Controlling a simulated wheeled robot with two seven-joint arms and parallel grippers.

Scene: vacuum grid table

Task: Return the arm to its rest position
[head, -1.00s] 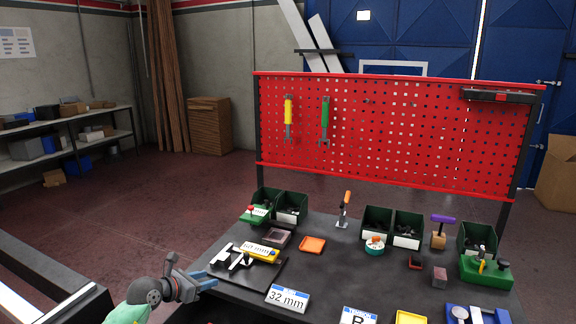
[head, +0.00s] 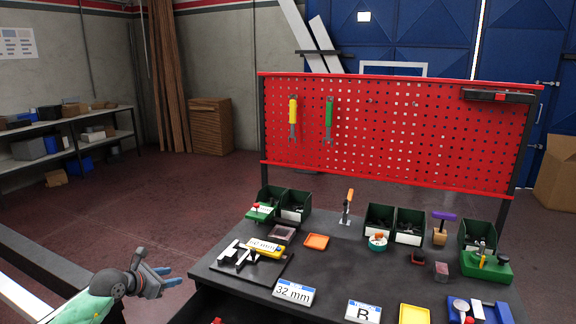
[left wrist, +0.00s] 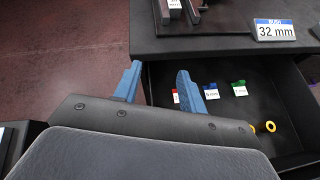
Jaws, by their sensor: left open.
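My left gripper (head: 166,276) is open and empty at the lower left of the head view, off the left edge of the dark table (head: 330,262). Its two blue fingers also show apart in the left wrist view (left wrist: 159,72), with nothing between them. They are seen above the floor and the left side of an open drawer (left wrist: 240,118). My right gripper is not in view.
The drawer holds small labelled pieces and yellow rings (left wrist: 270,127). A 32 mm sign (head: 293,291) stands at the table's front left, near a black plate with a yellow-labelled tool. Bins line the back, before a red pegboard (head: 390,135).

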